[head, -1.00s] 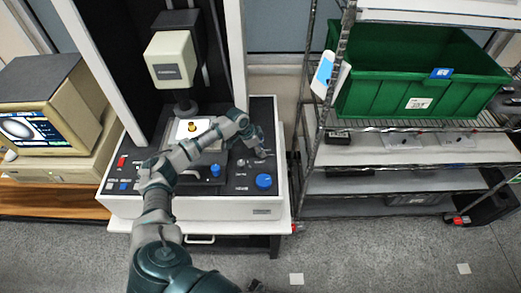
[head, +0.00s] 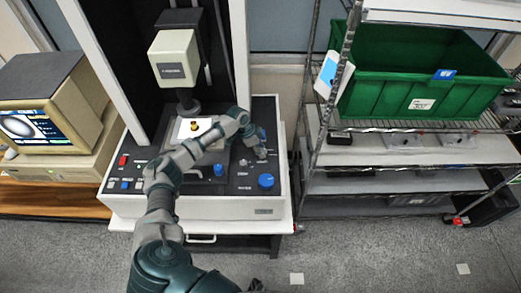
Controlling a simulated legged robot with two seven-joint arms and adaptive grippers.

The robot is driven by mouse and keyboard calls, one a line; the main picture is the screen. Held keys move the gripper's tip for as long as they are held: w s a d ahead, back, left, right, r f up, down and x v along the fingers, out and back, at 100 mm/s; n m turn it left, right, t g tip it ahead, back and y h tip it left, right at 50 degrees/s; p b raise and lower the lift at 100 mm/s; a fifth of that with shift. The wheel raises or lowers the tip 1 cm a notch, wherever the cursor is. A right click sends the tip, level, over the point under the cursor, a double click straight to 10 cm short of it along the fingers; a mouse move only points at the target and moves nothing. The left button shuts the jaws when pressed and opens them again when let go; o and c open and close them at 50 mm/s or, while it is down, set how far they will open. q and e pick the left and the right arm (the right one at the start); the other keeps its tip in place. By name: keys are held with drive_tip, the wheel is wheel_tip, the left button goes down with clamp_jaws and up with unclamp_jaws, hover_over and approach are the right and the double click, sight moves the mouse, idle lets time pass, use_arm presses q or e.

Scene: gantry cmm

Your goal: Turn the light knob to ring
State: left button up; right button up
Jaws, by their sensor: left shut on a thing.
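The measuring machine (head: 200,205) stands in the middle of the head view, with a black control panel on its front. My left arm reaches across the panel from below. My left gripper (head: 262,152) is at the panel's right side, shut on a small knob there. The knob is mostly hidden by the fingers, and its label and setting are too small to read. A large blue knob (head: 266,181) is on the panel nearer the front. A smaller blue knob (head: 219,169) is left of the gripper. My right gripper is not in view.
A brass part (head: 194,126) sits on the white stage under the machine's head (head: 174,57). A beige computer with a monitor (head: 27,128) stands at the left. A wire shelf with a green bin (head: 395,98) stands close on the right. The floor in front is clear.

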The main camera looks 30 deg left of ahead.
use_arm(q)
drive_tip(key=shift+a+m+g, duration=0.1)
drive_tip(key=shift+m+g, duration=0.3)
drive_tip(key=shift+m, duration=0.4)
drive_tip(key=shift+w+f+m+g+b, duration=0.15)
drive_tip(key=shift+m+g+b, duration=0.15)
drive_tip(key=shift+m+b, duration=0.45)
drive_tip(key=shift+m+g+h, duration=0.3)
drive_tip(key=shift+m, duration=0.55)
drive_tip(key=shift+w+r+m+g+b, duration=0.1)
drive_tip(key=shift+r+m+g+b, duration=0.15)
drive_tip(key=shift+m+b, duration=0.7)
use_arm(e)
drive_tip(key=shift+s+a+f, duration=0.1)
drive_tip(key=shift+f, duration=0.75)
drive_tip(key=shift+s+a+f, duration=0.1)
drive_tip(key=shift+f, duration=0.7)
use_arm(q)
drive_tip(key=shift+m, duration=0.35)
drive_tip(key=o, duration=1.1)
drive_tip(key=shift+o, duration=0.2)
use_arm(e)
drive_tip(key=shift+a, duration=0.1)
use_arm(q)
drive_tip(key=shift+a, duration=0.1)
